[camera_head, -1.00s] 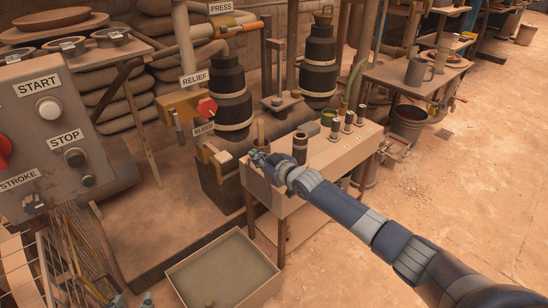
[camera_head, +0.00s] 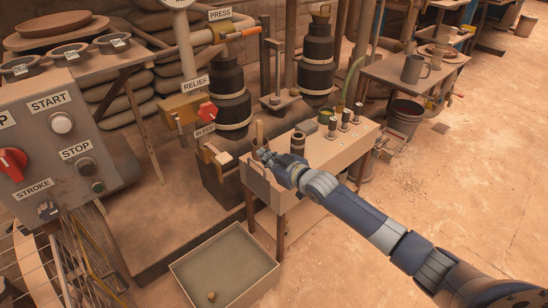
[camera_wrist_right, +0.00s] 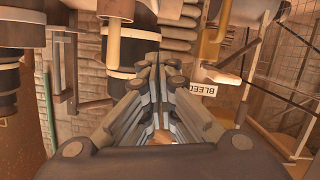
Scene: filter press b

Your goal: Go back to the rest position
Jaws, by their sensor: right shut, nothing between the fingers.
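My right gripper (camera_head: 266,156) is shut and empty. It hangs over the left end of the small wooden table (camera_head: 335,150), close to a thin upright wooden handle (camera_head: 258,133) and left of a dark cylinder (camera_head: 298,143). In the right wrist view the gripper's fingers (camera_wrist_right: 160,75) are together, with the BLEED label (camera_wrist_right: 208,88) to their right and dark press parts (camera_wrist_right: 85,30) on the left. My left gripper does not show in the head view.
The control panel (camera_head: 45,130) with START and STOP buttons stands at the left. A shallow tray (camera_head: 222,255) lies on the floor below the table. Black cylinders (camera_head: 228,100) and a red knob (camera_head: 207,111) are behind. Open floor (camera_head: 450,190) spreads at the right.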

